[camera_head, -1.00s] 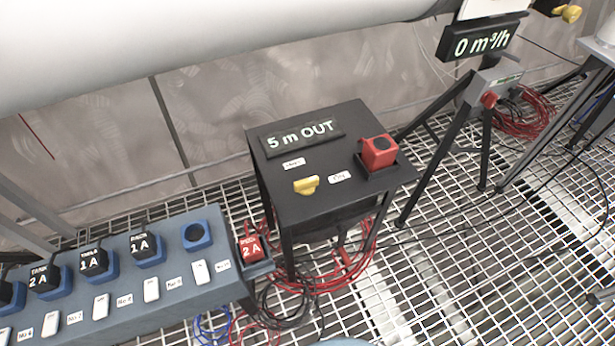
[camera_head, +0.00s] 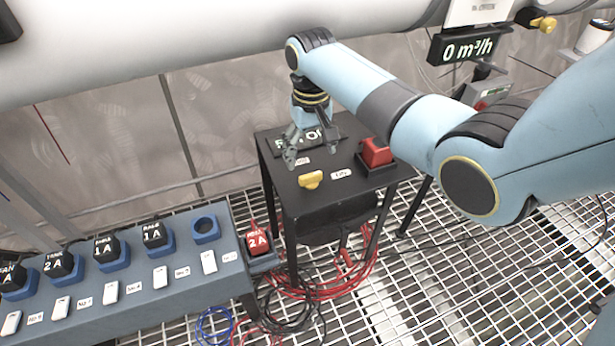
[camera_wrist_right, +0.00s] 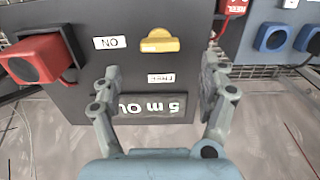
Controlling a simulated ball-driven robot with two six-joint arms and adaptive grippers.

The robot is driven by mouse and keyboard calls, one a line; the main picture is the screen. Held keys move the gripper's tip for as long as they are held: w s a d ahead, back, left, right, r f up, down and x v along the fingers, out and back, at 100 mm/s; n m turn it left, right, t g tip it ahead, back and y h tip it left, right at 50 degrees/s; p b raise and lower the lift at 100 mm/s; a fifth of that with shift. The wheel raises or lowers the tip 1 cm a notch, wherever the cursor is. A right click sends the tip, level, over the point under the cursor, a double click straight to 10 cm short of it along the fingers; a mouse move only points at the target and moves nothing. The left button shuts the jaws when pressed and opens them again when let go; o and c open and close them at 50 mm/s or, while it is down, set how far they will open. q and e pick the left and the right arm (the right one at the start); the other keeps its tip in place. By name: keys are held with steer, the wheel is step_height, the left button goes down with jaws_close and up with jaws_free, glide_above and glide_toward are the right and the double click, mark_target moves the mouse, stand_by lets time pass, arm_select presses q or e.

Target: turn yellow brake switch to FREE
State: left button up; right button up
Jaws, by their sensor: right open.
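The yellow brake switch (camera_head: 311,180) sits on top of the black stand (camera_head: 330,197). In the right wrist view the switch (camera_wrist_right: 159,41) lies crosswise, its bar in line with the ON label (camera_wrist_right: 113,42). The FREE label (camera_wrist_right: 161,78) is on the sign side of the switch. My right gripper (camera_head: 308,148) is open and empty above the rear of the stand, partly covering the "5 m OUT" sign. In the right wrist view its fingertips (camera_wrist_right: 160,70) are spread to either side of the FREE label, apart from the switch. My left gripper is not in view.
A red block (camera_head: 377,152) in a dark holder stands on the stand's right side. A blue bench (camera_head: 190,272) with black plugs is at left, with a red plug (camera_head: 257,242) at its end. Cables lie on the floor grating. A wall is behind.

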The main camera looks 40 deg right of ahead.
mark_target(310, 175)
step_height(310, 175, down, 3)
steer(key=shift+s+b, duration=0.1)
steer(key=shift+b, duration=0.45)
step_height(310, 175, down, 4)
steer(key=shift+r+b, duration=0.15)
steer(key=shift+b, duration=0.55)
steer(key=shift+f, duration=0.25)
steer(key=c, duration=1.2)
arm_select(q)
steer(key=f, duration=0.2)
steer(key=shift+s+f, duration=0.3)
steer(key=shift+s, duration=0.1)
